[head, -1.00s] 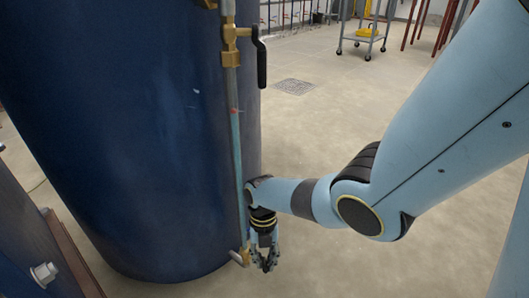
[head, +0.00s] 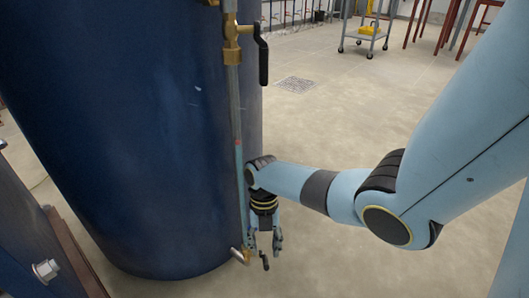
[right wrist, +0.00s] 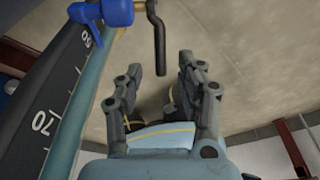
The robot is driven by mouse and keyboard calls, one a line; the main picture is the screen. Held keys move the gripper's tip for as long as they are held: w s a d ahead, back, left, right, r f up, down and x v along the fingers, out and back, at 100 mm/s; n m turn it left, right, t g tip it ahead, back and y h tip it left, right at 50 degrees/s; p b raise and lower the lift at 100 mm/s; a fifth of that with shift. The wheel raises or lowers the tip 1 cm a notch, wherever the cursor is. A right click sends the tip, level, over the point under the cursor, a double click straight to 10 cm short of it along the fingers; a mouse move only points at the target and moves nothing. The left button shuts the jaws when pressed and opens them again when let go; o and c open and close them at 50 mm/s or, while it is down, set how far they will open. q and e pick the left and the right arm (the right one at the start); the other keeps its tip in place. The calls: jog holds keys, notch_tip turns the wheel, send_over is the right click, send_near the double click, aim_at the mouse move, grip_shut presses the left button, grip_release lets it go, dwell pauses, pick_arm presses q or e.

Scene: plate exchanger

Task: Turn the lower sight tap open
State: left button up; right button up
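My right gripper (head: 266,246) points down just above the lever. My left gripper is not in view.
The upper tap (head: 232,42) with a black lever sits higher on the gauge. The blue tank (head: 140,130) fills the left side close to my right gripper. A bolted blue panel (head: 30,240) stands at lower left. The floor (head: 340,125) to the right is clear.

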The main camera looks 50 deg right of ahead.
jog(key=v, duration=0.7)
jog(key=shift+r, duration=0.35)
jog(key=shift+c, duration=0.3)
